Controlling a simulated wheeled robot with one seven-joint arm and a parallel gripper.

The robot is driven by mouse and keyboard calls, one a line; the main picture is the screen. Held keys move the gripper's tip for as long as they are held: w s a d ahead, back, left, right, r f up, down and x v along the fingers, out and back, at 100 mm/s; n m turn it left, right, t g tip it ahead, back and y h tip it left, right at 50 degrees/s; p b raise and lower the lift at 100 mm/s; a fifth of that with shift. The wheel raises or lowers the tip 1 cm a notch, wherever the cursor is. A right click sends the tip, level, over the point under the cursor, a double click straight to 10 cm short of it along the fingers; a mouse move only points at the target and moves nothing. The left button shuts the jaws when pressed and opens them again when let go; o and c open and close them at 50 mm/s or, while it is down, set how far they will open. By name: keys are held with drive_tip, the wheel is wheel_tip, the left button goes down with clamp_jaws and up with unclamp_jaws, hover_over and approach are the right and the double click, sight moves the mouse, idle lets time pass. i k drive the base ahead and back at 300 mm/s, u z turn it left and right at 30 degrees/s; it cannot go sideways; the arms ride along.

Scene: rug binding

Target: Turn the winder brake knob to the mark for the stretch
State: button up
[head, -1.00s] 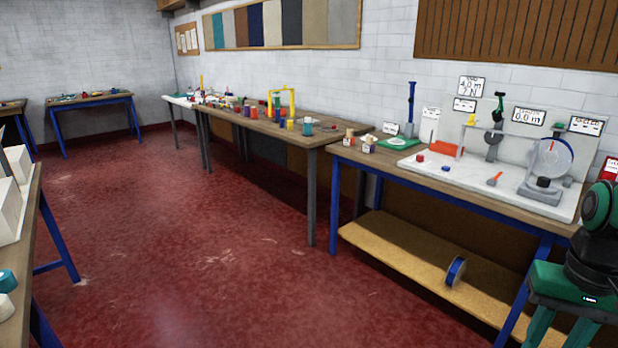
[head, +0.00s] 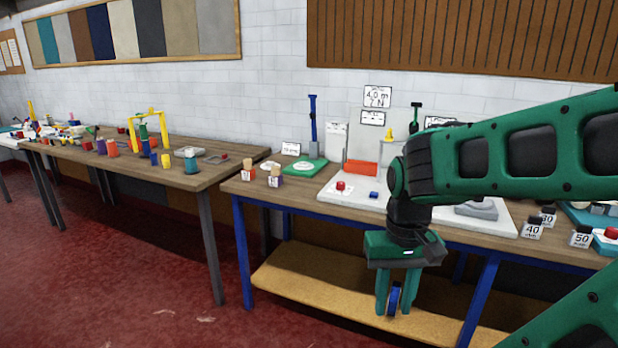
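The winder's grey base (head: 478,209) shows on the white board below my arm. Its disc and the black knob are hidden behind my green arm, so I cannot read the knob's setting. My gripper (head: 396,308) points down in front of the bench's front edge, below the bench top and apart from the winder. Its two fingers are apart.
The white board (head: 335,190) carries a red button (head: 340,186), a blue block (head: 374,195) and an orange-red block (head: 361,168). The lower shelf (head: 300,282) projects below. Red floor is clear at left.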

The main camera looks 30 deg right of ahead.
sight(340, 185)
drive_tip(key=z, duration=0.35)
drive_tip(key=i, duration=1.65)
drive_tip(key=z, duration=0.4)
